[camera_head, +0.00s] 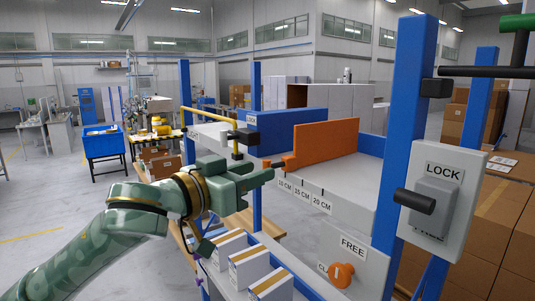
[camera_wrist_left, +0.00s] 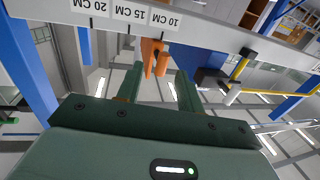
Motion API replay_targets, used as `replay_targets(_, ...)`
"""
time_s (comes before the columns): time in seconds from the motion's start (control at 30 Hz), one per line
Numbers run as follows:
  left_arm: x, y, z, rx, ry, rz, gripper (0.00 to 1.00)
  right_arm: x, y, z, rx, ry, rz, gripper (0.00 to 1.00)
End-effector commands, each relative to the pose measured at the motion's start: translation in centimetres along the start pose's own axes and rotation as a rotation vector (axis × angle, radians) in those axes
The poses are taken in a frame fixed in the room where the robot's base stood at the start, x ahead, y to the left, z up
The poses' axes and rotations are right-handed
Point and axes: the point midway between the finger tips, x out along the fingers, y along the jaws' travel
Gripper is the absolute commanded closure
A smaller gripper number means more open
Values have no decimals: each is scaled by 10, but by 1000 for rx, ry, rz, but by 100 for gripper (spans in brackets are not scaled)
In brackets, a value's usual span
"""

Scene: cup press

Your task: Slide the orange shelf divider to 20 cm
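The orange shelf divider (camera_head: 325,142) stands upright on the grey shelf (camera_head: 345,180). Its front tab (camera_wrist_left: 153,55) is beside the 10 CM label (camera_head: 284,184); the 15 CM (camera_head: 302,192) and 20 CM labels (camera_head: 321,204) lie to its right in the head view. My left gripper (camera_head: 273,168) is in front of the shelf edge at the tab. In the left wrist view its two fingers (camera_wrist_left: 160,72) are apart, with the tab's end between their tips, closer to the left finger. I see no grip on it. My right gripper is not in view.
A blue panel (camera_head: 285,132) with a LOCK label stands left of the divider. Blue posts (camera_head: 405,130) frame the shelf. A LOCK box (camera_head: 436,205) with a black knob is at right, and an orange FREE knob (camera_head: 341,275) below. The shelf right of the divider is clear.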

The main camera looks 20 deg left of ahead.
Motion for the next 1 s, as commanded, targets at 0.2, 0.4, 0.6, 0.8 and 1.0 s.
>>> replay_targets(0.2,35,0,-1,-1,1,0,63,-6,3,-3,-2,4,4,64)
replay_targets(0.4,44,0,0,3,0,-1,63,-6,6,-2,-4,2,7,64)
replay_targets(0.6,45,0,0,2,0,-1,63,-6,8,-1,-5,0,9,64)
replay_targets(0.8,44,0,0,2,1,-1,100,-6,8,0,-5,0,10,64)
replay_targets(1.0,44,0,-2,1,0,-1,100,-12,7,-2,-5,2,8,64)
